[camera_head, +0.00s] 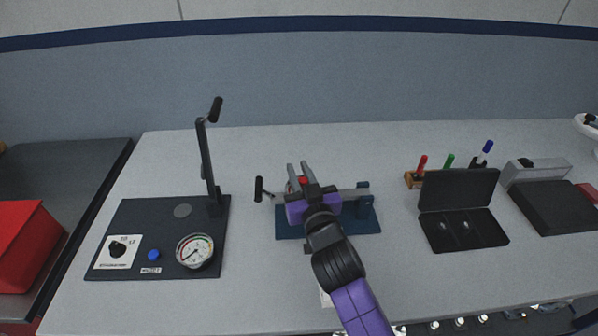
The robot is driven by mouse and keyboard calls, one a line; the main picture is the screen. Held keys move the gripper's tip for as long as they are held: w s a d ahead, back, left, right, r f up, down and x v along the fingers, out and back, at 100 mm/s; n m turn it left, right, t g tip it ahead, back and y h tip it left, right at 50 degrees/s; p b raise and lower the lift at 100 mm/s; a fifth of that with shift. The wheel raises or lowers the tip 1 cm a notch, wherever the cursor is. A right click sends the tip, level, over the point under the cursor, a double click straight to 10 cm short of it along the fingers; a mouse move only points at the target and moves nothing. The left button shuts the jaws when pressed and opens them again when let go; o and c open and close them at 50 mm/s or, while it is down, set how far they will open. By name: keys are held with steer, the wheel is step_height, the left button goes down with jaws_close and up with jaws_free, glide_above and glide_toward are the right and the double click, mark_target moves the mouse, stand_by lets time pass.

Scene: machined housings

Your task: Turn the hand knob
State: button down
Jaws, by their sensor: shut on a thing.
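The hand knob (303,180) shows as a small red part between the fingers of my gripper (298,172). It belongs to a fixture on a dark blue base plate (290,229) in the middle of the bench. My gripper reaches over this fixture from the front, its two grey fingers on either side of the red part, and is shut on it. My purple gripper body and wrist hide much of the fixture. A grey bar (350,194) runs to a blue post (363,197) at the right. A black crank handle (259,189) stands at the fixture's left.
Left, a black panel (135,213) carries a tall lever (206,160), a dial gauge (194,251), a blue button (154,255) and a selector (118,249). Right are an open black case (460,188) and markers in a wooden block (412,181). The bench behind the fixture is clear.

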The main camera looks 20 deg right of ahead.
steer(key=b, duration=0.2)
steer(key=shift+f+h+b, duration=0.15)
steer(key=shift+h+b, duration=0.2)
steer(key=shift+h, duration=0.05)
steer(key=shift+r, duration=0.2)
steer(key=c, duration=1.3)
jaws_free()
steer(key=s, duration=0.4)
steer(key=s+b, duration=0.1)
steer(key=s, duration=0.1)
steer(key=shift+s+a+f, duration=0.15)
steer(key=shift+s+a, duration=0.1)
steer(key=shift+a, duration=0.15)
steer(key=shift+s+a, duration=0.1)
steer(key=shift+s, duration=0.5)
